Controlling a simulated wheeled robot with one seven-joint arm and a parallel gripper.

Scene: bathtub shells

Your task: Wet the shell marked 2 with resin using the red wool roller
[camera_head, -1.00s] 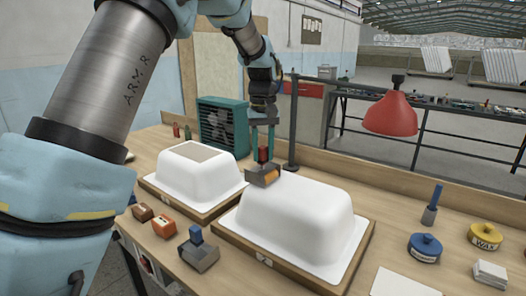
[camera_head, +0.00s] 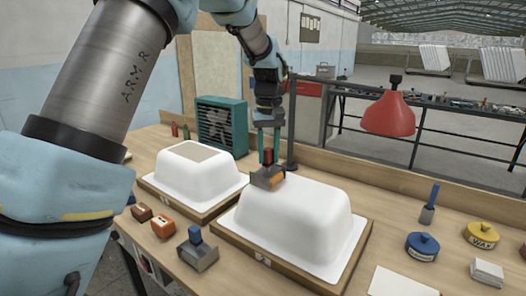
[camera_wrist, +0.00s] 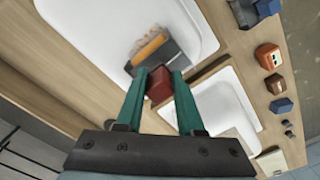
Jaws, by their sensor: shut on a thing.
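My gripper (camera_head: 268,147) is shut on the red handle (camera_head: 268,156) of a roller (camera_head: 267,177) with a grey body and an orange part. The roller is at the left back end of the near white shell (camera_head: 300,215), over its top edge; I cannot tell whether it touches. The wrist view shows the roller (camera_wrist: 166,58) over that shell (camera_wrist: 95,25), with a faint brownish patch beside it. A second white shell (camera_head: 195,180) with a beige top patch stands behind left.
A blue-handled tool (camera_head: 198,250) and orange and brown blocks (camera_head: 162,229) lie at the front left. A red lamp (camera_head: 388,114) hangs back right. Blue (camera_head: 422,246) and yellow (camera_head: 481,235) tins stand right. A dark post (camera_head: 291,125) rises close behind my gripper.

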